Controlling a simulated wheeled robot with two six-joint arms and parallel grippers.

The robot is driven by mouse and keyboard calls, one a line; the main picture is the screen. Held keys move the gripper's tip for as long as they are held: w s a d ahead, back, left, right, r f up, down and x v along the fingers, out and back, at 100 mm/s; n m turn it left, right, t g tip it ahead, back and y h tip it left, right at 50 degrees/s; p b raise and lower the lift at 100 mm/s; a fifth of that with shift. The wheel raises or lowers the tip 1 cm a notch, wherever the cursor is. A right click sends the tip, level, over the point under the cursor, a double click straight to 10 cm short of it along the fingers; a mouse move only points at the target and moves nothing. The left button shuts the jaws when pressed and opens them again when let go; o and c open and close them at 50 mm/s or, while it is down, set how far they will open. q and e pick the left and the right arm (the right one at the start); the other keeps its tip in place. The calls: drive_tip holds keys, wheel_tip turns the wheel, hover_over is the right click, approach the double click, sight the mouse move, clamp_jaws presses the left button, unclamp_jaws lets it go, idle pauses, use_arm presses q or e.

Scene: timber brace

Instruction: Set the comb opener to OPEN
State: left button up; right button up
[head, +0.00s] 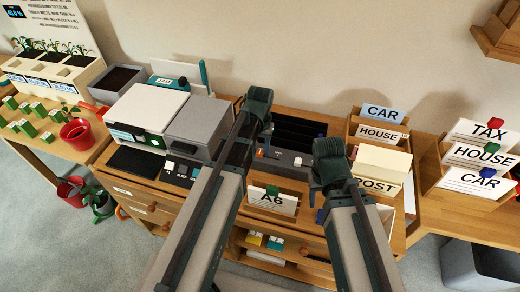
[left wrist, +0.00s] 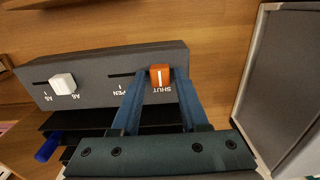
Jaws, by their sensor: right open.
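The comb opener's orange knob (left wrist: 160,76) sits at the SHUT end of its slot on a dark grey panel (left wrist: 110,66), seen upside down in the left wrist view. The word OPEN at the slot's other end is partly hidden by a finger. My left gripper (left wrist: 159,80) has one blue fingertip on each side of the knob, close against it, and looks shut on it. In the head view the knob (head: 260,153) shows beside my left arm; the fingers are mostly hidden there. My right gripper (head: 319,205) is open over the desk, right of the panel.
A white A5/A6 slider knob (left wrist: 63,84) shares the panel. Card holders (head: 378,150) labelled CAR, HOUSE and POST stand to the right. A grey box (head: 200,122) and a white-topped machine (head: 146,108) stand left.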

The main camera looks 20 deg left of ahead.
use_arm(q)
clamp_jaws()
idle(1.1)
